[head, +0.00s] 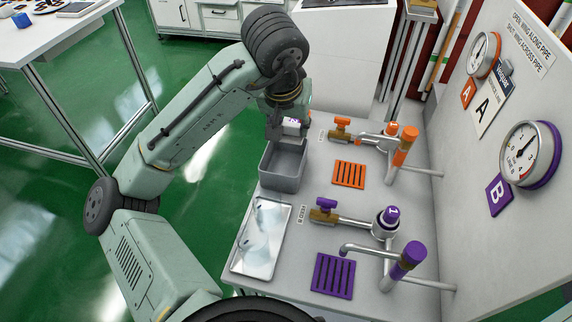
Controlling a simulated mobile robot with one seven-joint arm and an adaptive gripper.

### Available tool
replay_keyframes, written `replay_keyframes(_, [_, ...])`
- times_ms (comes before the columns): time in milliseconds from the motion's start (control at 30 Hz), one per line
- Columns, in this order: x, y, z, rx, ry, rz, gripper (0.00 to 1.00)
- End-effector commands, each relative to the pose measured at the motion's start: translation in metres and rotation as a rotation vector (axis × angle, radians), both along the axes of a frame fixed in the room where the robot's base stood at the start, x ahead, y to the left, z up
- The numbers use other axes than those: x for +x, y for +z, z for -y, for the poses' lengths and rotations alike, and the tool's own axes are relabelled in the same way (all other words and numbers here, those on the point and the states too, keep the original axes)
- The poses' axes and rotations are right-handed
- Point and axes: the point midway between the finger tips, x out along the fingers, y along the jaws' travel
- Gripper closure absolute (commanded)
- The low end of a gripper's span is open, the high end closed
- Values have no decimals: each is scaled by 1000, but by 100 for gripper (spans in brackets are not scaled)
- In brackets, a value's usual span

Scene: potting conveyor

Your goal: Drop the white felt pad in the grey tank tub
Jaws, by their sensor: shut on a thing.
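My gripper (288,135) points down over the grey tank tub (282,182) at the far left part of the bench. It is shut on a small pale piece, which looks like the white felt pad (291,146), at the tub's mouth. The pad is small here and partly hidden by the gripper. I cannot tell whether it touches the tub. The tub is an open rectangular box standing upright, and its floor is mostly hidden.
A shiny metal tray (262,240) lies in front of the tub. To the right are an orange-handled tap (343,122), an orange grate (349,174), a purple-handled tap (326,204) and a purple grate (333,276). A gauge panel (513,90) stands at the right.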

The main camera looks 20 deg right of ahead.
Motion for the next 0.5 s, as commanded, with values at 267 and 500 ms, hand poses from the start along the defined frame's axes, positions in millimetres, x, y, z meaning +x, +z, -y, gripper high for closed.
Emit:
replay_keyframes(267, [0, -39, 0, 0, 0, 0, 89])
replay_keyframes(500, [0, -45, 0, 0, 0, 0, 89])
